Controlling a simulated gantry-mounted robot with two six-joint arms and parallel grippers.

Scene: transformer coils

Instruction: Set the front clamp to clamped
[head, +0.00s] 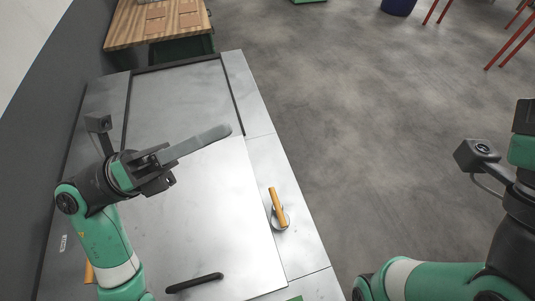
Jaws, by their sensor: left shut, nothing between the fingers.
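A clamp with an orange lever (277,207) on a round metal base sits on the right border of the metal bench. Its lever points up the picture, slightly left. Another orange piece (89,272) shows at the left border, mostly hidden by my left arm. I cannot tell from the picture which is the front clamp. My left gripper (166,172) is shut with nothing between its fingers, above the left part of the metal panel, well apart from the right orange lever. A long grey bar (203,141) extends right from it. My right gripper is out of view; its arm shows at right.
The flat metal panel (210,222) has a black handle (195,283) near its lower edge. A wooden-topped table (132,27) stands beyond the bench. Open grey floor (370,130) lies right of the bench, with red legs (510,45) and a blue bin (398,5) farther off.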

